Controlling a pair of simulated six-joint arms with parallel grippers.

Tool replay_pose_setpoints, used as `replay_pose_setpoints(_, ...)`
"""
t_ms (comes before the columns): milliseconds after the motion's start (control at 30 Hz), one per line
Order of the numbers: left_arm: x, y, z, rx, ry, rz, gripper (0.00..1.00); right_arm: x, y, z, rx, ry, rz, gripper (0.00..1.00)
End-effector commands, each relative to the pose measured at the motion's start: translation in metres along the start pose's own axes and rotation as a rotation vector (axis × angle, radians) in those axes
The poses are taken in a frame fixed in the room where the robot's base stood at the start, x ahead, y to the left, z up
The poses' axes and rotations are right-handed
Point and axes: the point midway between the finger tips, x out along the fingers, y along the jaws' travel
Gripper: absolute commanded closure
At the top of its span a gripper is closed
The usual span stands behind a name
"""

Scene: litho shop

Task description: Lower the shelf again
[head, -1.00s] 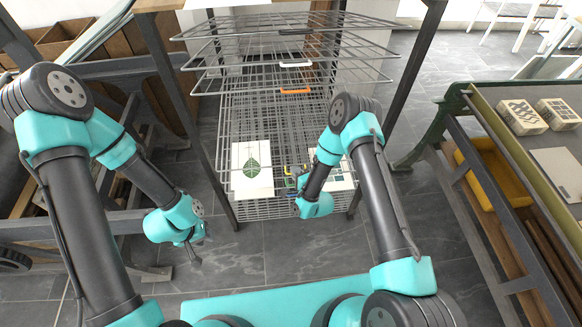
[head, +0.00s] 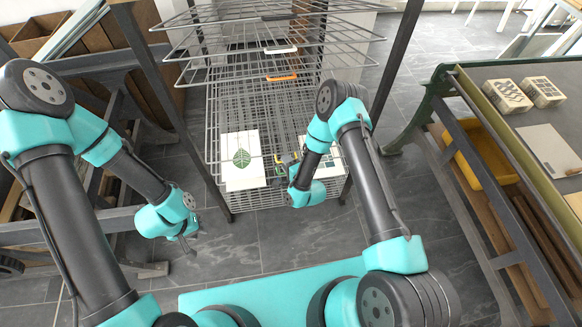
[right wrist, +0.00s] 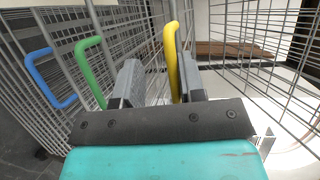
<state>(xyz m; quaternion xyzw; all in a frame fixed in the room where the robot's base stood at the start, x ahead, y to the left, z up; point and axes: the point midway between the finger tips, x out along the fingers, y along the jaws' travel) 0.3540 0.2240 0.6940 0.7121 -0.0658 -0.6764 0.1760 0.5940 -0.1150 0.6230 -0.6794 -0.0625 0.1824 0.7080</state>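A tall wire rack (head: 172,56) with several shelves stands ahead. Upper shelves carry a white handle (head: 281,50) and an orange handle (head: 281,78). Prints, one with a green leaf (head: 241,158), lie on low wire shelves. In the right wrist view, a yellow handle (right wrist: 172,62), a green handle (right wrist: 90,70) and a blue handle (right wrist: 50,78) show. My right gripper (right wrist: 160,82) is open, its fingers apart, with the yellow handle between them, close to the right finger; contact is unclear. My left gripper (head: 188,246) hangs left of the rack, away from it; its jaw state is unclear.
A green-legged table (head: 540,130) with stone blocks (head: 507,95) stands at the right, a yellow tray (head: 485,155) beneath it. A dark bench frame (head: 85,70) stands at the left. Dark rack posts (head: 400,60) flank the shelves. Floor in front is clear.

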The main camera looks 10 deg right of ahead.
Motion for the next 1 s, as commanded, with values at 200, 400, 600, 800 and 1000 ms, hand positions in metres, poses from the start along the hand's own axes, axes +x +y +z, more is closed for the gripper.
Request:
replay_pose_setpoints(200, 0.000, 0.000, 0.000, 0.000, 0.000, 0.000, 0.65, -0.015, 0.002, 0.000, 0.001, -0.001, 0.005, 0.67)
replay_pose_setpoints(400, 0.000, 0.000, 0.000, 0.000, 0.000, 0.000, 0.65, -0.048, 0.002, 0.000, 0.002, 0.001, 0.007, 0.67)
replay_pose_setpoints(600, 0.000, 0.000, 0.000, 0.000, 0.000, 0.000, 0.65, -0.086, 0.001, 0.000, 0.003, 0.001, 0.005, 0.67)
replay_pose_setpoints(800, 0.000, 0.000, 0.000, 0.000, 0.000, 0.000, 0.65, -0.125, 0.001, -0.001, 0.004, 0.003, 0.005, 0.67)
replay_pose_setpoints(1000, 0.000, 0.000, 0.000, 0.000, 0.000, 0.000, 0.65, -0.158, 0.001, -0.001, 0.004, 0.004, 0.005, 0.67)
